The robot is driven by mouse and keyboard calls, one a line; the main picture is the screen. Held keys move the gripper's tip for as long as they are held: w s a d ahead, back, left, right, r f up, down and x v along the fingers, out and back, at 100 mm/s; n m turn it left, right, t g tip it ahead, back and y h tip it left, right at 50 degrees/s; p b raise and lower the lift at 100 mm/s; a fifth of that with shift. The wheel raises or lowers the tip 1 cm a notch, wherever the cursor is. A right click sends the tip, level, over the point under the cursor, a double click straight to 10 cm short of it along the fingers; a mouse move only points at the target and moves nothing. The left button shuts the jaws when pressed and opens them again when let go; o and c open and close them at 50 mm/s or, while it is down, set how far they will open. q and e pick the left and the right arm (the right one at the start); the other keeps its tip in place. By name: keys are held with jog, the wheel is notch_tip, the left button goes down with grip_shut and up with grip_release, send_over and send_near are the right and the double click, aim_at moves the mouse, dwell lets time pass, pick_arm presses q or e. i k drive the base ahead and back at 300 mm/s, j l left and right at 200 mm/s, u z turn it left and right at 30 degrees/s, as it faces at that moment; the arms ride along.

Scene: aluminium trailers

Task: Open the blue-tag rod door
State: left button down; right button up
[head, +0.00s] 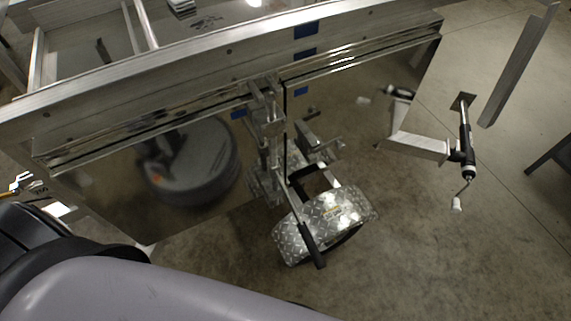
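An aluminium trailer side with a long top rail (180,75) runs across the upper part of the head view. Below the rail is a shiny panel (110,190), likely the door. A metal latch assembly (266,115) sits at its middle. A thin dark rod (286,130) runs down from it, and a lever with a black grip (314,247) slants below. Neither gripper is in view. The panel looks closed, but I cannot be sure.
A diamond-plate fender (325,222) stands below the latch, partly behind the black grip. A trailer jack with a crank (466,145) is at the right. A dark round shape (190,160) shows blurred on the panel, perhaps a reflection. Concrete floor (450,260) is open at lower right.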

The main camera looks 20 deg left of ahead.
aim_at(155, 186)
jog(key=u, duration=1.4)
jog(key=j, duration=0.55)
